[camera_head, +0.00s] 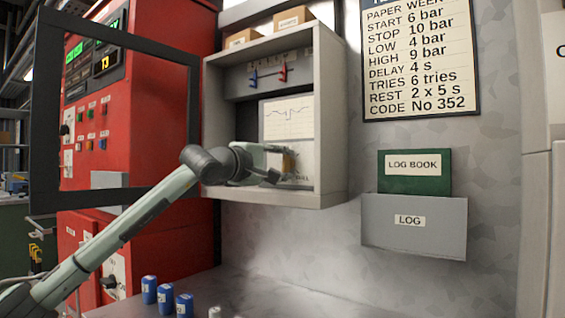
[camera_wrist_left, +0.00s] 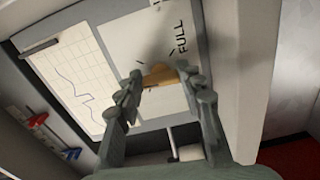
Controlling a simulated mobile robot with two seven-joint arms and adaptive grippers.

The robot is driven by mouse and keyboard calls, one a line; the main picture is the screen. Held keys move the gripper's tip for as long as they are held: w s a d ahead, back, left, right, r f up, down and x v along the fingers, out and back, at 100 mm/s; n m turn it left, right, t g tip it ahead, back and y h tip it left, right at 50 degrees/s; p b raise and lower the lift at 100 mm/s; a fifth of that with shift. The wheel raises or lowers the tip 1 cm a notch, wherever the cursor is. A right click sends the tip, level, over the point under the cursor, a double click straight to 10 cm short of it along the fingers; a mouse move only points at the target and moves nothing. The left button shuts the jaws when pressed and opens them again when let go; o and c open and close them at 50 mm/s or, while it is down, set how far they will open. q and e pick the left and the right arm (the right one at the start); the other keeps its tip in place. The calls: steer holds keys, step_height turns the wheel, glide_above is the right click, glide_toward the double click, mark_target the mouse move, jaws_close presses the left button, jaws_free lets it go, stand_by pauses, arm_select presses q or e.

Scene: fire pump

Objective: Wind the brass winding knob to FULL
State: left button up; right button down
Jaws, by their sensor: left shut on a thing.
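The brass winding knob (camera_wrist_left: 160,76) sits on the white panel inside the grey recorder box (camera_head: 333,110). In the left wrist view it is between the fingers of my left gripper (camera_wrist_left: 160,84), which is shut on it. The FULL mark (camera_wrist_left: 181,38) is printed beside the knob, with short dark tick marks around it. In the head view my left gripper (camera_head: 280,175) reaches into the lower part of the box and covers most of the knob (camera_head: 289,160). The knob's exact pointing is hard to tell. My right gripper is not in view.
A chart sheet (camera_head: 288,117) hangs above the knob, with red and blue pens (camera_head: 283,72) higher up. The box's dark-framed door (camera_head: 44,110) stands open to the left, before the red cabinet (camera_head: 150,130). A LOG holder (camera_head: 414,228) is at right.

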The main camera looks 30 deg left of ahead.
arm_select(q)
steer(key=shift+m, duration=0.9)
steer(key=o, duration=1.2)
steer(key=shift+c, duration=0.2)
steer(key=s+a, duration=0.1)
steer(key=s, duration=1.1)
steer(key=shift+a, duration=0.3)
steer(key=shift+c, duration=0.3)
